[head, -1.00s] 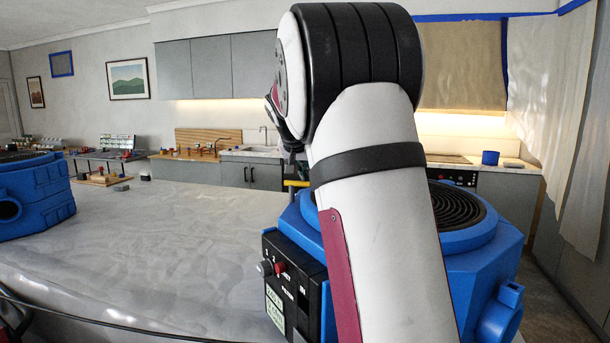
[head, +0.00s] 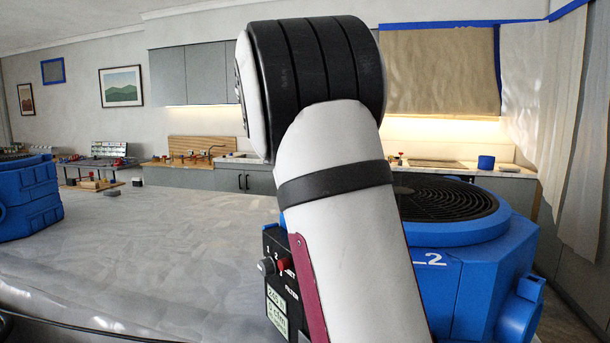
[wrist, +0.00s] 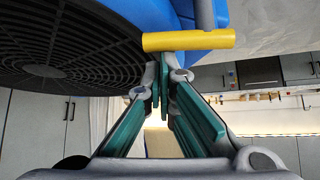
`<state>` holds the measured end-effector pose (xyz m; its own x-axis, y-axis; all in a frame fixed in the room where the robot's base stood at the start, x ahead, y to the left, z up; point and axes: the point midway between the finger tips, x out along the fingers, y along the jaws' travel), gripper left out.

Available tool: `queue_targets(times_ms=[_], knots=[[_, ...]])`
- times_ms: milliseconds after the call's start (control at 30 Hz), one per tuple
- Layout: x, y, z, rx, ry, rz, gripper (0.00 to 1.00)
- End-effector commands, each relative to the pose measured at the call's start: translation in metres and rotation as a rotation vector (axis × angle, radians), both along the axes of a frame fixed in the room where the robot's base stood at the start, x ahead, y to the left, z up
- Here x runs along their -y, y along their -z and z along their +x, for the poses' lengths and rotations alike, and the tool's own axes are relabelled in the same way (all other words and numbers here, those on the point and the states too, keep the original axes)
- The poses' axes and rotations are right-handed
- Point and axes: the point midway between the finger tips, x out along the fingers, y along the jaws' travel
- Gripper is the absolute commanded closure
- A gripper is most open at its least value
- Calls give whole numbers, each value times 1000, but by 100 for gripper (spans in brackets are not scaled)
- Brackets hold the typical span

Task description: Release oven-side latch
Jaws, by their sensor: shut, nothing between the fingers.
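A blue machine (head: 465,260) with a round black grille on top and a dark control panel stands at the right in the head view. In the wrist view its blue body (wrist: 170,14) and black grille (wrist: 70,50) fill the upper left. A yellow bar (wrist: 188,40) on a grey stem shows at the machine's edge; I cannot tell for sure whether it is the latch. My gripper (wrist: 164,78) has its green-padded fingers closed and empty, tips just below the yellow bar in the picture. Contact is unclear. In the head view my arm hides the gripper and the bar.
A second blue machine (head: 28,198) stands on the grey-covered surface (head: 140,245) at the left, with clear room between. A kitchen counter with a hob (head: 435,163) and a blue cup (head: 486,162) lies behind. Pale sheeting (head: 565,120) hangs at the right.

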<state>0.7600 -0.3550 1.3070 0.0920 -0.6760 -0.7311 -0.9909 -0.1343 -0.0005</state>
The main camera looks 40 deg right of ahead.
Motion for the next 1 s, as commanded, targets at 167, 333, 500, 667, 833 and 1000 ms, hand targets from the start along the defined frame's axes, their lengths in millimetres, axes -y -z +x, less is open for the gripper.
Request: queue_targets(times_ms=[167,333,500,667,833,1000], knots=[[-7,2,0,-2,166,0,100],[-13,1,-3,-2,329,-1,100],[-19,1,-5,-1,471,0,100],[-26,1,-5,-1,463,3,100],[-32,1,-4,-1,463,3,100],[-33,1,-4,-1,461,3,100]])
